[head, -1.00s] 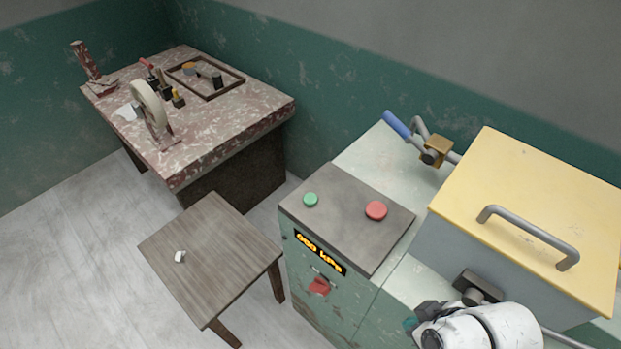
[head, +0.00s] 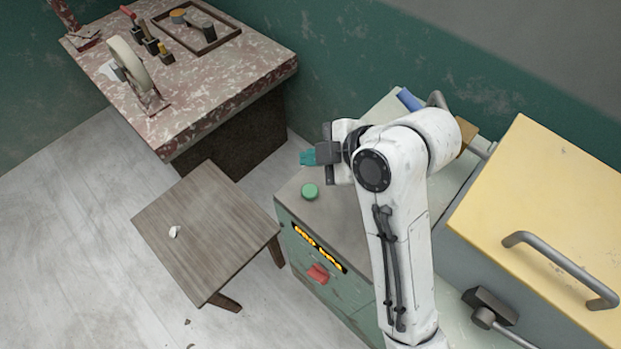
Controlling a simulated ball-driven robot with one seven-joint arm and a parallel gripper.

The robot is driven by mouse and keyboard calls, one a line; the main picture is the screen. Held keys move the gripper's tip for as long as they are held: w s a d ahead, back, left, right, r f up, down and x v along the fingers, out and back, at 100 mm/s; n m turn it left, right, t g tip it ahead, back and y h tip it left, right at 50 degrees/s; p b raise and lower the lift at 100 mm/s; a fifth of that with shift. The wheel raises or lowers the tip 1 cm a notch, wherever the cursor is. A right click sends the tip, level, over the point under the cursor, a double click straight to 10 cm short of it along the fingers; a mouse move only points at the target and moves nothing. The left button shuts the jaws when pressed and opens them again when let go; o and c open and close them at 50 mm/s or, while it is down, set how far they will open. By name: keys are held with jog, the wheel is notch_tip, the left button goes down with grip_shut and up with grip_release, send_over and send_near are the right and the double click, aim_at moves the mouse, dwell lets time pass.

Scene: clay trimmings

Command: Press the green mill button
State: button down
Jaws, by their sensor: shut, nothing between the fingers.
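The green button (head: 310,191) is a round cap on the grey top panel (head: 333,211) of the green mill cabinet. My gripper (head: 305,157) has teal fingertips and is shut and empty. In the picture it shows just above the green button, with a gap between them; its exact height over the panel is hard to tell. The red button is hidden behind my white arm.
A yellow lid (head: 545,195) with a grey handle (head: 560,268) is at the right. A blue-gripped lever (head: 409,99) stands behind my arm. A wooden stool (head: 207,231) with a small white piece (head: 174,231) is at the left. A mottled table (head: 215,78) with tools is behind it.

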jog(key=shift+f, duration=0.15)
jog(key=b, duration=0.7)
send_over(313, 193)
notch_tip(313, 193, down, 7)
jog(key=shift+f, duration=0.8)
dwell(1.2)
jog(key=shift+f+b, duration=0.35)
jog(key=shift+f, duration=0.05)
